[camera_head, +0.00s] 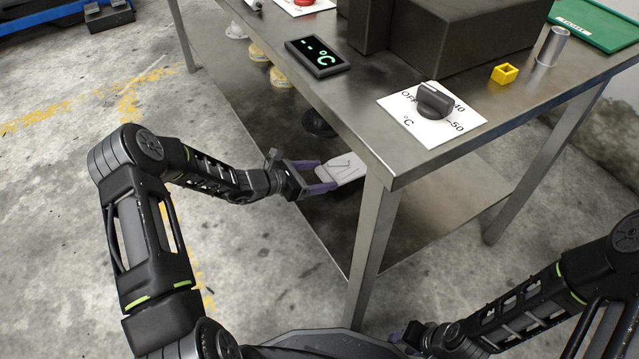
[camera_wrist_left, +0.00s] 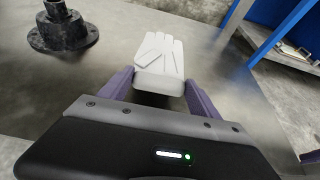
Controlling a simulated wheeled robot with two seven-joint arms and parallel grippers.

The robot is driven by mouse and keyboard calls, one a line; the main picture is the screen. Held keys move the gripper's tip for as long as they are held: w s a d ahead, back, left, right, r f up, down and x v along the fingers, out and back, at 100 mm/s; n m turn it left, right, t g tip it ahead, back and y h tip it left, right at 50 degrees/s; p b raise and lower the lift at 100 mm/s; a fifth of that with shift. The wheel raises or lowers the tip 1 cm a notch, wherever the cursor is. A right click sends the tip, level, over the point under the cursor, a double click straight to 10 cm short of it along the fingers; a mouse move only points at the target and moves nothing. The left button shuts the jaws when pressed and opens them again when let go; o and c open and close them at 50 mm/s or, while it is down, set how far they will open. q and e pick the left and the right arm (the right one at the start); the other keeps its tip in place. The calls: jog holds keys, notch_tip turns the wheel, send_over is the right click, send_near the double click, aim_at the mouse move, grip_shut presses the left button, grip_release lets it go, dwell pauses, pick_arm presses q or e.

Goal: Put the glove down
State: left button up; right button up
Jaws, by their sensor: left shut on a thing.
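The white glove (camera_head: 346,167) is at the lower shelf of the steel table, beside the front leg. My left gripper (camera_head: 322,178) reaches in from the left, its purple fingers on either side of the glove's near end, shut on it. In the left wrist view the glove (camera_wrist_left: 162,62) lies flat with its fingers pointing away. I cannot tell whether it touches the shelf (camera_wrist_left: 120,105). My right gripper (camera_head: 405,338) is at the bottom edge, mostly hidden, and its opening does not show.
A black flanged part (camera_wrist_left: 62,30) stands on the shelf left of the glove. Several yellow and white items (camera_head: 258,52) are further back. The table top (camera_head: 375,75) overhangs the shelf, with a table leg (camera_head: 373,240) close to the glove. Shelf room lies right of it.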

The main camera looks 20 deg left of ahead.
pick_arm(q)
jog(key=shift+f+b, duration=0.85)
jog(key=shift+f, duration=1)
jog(key=shift+f, duration=0.2)
jog(key=o, duration=1.5)
jog(key=shift+r, duration=0.15)
jog(key=shift+s+a+r, duration=0.1)
jog(key=shift+r, duration=0.05)
jog(key=p+v, duration=0.4)
jog(key=v, duration=0.7)
jog(key=shift+s+a+r, duration=0.15)
jog(key=shift+s, duration=0.15)
